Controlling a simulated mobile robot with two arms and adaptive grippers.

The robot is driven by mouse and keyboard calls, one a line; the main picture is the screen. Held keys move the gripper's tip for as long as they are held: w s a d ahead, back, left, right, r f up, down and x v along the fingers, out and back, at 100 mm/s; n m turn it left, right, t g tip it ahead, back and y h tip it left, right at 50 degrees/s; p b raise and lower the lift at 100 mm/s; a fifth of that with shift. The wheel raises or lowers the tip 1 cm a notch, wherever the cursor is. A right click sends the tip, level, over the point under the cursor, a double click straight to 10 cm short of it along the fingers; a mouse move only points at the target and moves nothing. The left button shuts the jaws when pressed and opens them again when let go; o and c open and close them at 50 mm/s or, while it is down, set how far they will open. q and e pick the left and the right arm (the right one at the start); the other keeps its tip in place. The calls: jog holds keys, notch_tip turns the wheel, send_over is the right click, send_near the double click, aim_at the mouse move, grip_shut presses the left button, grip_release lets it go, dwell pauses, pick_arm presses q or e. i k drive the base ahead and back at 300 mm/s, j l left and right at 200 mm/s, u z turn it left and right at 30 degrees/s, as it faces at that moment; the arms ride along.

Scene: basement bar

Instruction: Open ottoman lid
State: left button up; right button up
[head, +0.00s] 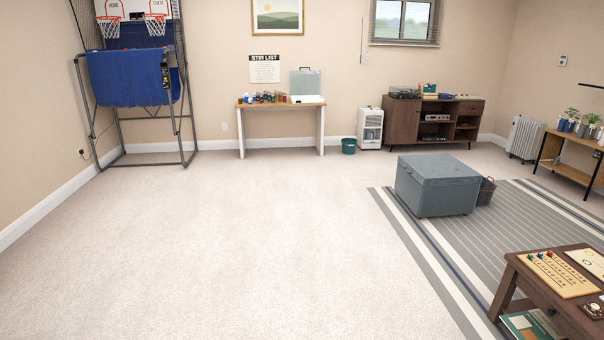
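The ottoman (436,187) is a blue-grey box on the right side of the head view, standing at the left part of a striped rug. Its lid (438,167) is flat on top and shut. It stands some way off across the carpet. Neither of my grippers shows in the head view. The ottoman's far sides and its inside are hidden.
Open carpet (230,240) fills the left and middle. A wooden coffee table (523,274) with game boards stands at the front right, on the striped rug (520,215). A dark basket (487,191) sits right beside the ottoman. An arcade hoop frame (135,85) stands back left.

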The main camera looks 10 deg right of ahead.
aim_at(429, 171)
jog(key=i+z, duration=0.15)
jog(key=i, duration=0.4)
jog(key=i+z, duration=0.15)
jog(key=i, duration=0.4)
jog(key=i+j+z, duration=0.1)
jog(key=i, duration=0.45)
jog(key=i+j+z, duration=0.15)
jog(key=i, duration=0.4)
jog(key=i+j+z, duration=0.15)
jog(key=i, duration=3.4)
jog(key=l+z, duration=0.05)
jog(key=l, duration=0.05)
